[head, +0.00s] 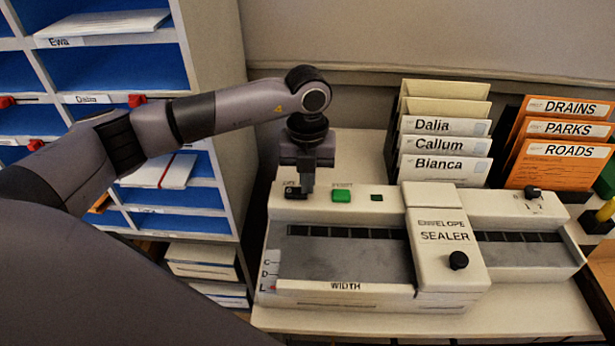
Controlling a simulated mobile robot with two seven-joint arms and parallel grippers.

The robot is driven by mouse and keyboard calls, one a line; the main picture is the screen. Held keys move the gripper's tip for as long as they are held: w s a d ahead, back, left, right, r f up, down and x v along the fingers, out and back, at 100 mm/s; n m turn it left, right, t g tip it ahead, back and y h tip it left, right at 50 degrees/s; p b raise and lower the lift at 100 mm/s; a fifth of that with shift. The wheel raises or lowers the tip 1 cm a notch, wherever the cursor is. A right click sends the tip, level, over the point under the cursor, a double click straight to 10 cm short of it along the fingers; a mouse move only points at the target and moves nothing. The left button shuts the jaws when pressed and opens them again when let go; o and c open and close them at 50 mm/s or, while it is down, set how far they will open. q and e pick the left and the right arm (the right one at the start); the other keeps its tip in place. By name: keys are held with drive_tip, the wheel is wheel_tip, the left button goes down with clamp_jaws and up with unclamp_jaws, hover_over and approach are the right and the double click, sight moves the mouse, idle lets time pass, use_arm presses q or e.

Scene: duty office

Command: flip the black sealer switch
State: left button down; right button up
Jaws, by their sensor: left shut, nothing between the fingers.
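The cream envelope sealer (440,250) stands on the table. A small black switch (292,192) sits at the left end of its back ledge, under a short printed label. My left gripper (306,190) points straight down at this switch, shut and empty. Its fingertips are at the switch's right side and hide part of it. I cannot tell whether they touch it. Which way the switch is tipped is too small to tell. My right gripper is not in view.
A green button (341,196) and a small dark window (377,198) lie right of the switch. Black knobs sit on the cover (458,260) and right end (533,192). White named envelopes (445,145) and orange folders (560,150) stand behind. Blue pigeonholes (110,70) stand left.

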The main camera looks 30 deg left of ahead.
use_arm(q)
drive_tip(key=shift+f+b, duration=0.3)
drive_tip(key=shift+f, duration=0.1)
drive_tip(key=shift+r, duration=0.2)
drive_tip(key=shift+p, duration=0.3)
drive_tip(key=shift+s+a+r, duration=0.3)
drive_tip(key=shift+a+r, duration=0.1)
drive_tip(key=shift+a, duration=0.2)
drive_tip(key=shift+r+p, duration=0.1)
drive_tip(key=shift+p, duration=0.25)
